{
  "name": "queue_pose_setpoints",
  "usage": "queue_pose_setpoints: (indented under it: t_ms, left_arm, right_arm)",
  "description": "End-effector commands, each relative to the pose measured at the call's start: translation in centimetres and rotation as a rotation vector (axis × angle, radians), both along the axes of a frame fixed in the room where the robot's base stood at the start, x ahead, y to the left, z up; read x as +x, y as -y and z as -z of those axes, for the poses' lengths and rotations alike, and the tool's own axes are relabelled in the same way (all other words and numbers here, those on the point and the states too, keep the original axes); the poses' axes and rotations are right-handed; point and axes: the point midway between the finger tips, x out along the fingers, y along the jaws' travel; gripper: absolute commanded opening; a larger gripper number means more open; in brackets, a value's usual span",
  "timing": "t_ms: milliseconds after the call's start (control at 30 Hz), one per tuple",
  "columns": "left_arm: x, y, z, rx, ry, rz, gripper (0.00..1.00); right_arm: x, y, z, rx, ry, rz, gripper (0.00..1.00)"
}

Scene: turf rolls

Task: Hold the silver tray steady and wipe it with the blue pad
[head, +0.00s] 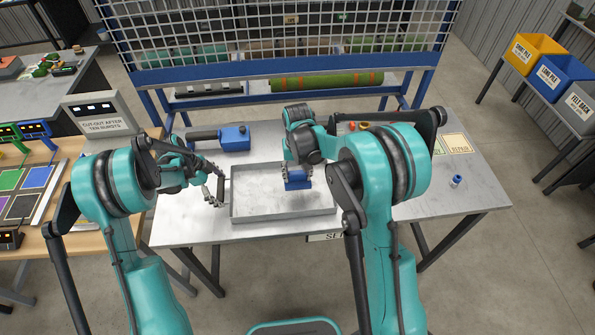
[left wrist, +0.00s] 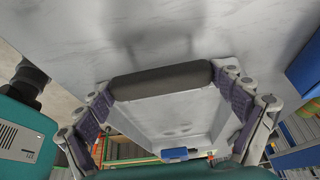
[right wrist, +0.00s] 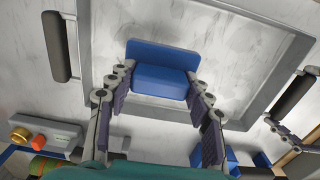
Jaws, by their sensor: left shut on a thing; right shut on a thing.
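The silver tray (head: 284,217) lies flat on the metal table, a dark grey bar handle on its side. My left gripper (head: 214,192) is shut on the tray's left handle, which spans its fingers in the left wrist view (left wrist: 160,80). The blue pad (head: 298,184) is inside the tray, towards its right half. My right gripper (head: 297,173) is shut on the pad's upper block from above; its fingers flank the pad in the right wrist view (right wrist: 158,78). Faint grey smudges show on the tray floor. Whether the pad's underside touches the floor cannot be told.
A blue tool with a dark grip (head: 234,138) lies behind the tray. A small blue bottle (head: 456,181) stands at the table's right. A blue-framed mesh rack (head: 290,70) with turf rolls stands beyond. The table's right front is clear.

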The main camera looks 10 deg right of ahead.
Motion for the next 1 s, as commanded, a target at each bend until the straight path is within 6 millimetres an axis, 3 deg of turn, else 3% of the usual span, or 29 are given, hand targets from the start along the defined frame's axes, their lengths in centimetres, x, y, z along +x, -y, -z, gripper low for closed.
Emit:
queue_pose_setpoints:
  t_ms: [667,767,1000]
  left_arm:
    - [0.0,0.0,0.0,0.000,0.000,-0.001,0.42]
    - [0.0,0.0,0.0,0.000,0.000,-0.001,0.42]
    - [0.0,0.0,0.0,0.000,0.000,-0.001,0.42]
  right_arm:
    - [0.0,0.1,6.8,0.000,0.000,0.000,0.19]
    - [0.0,1.2,5.9,0.000,0.000,0.001,0.20]
    - [0.0,3.3,6.2,0.000,0.000,0.002,0.19]
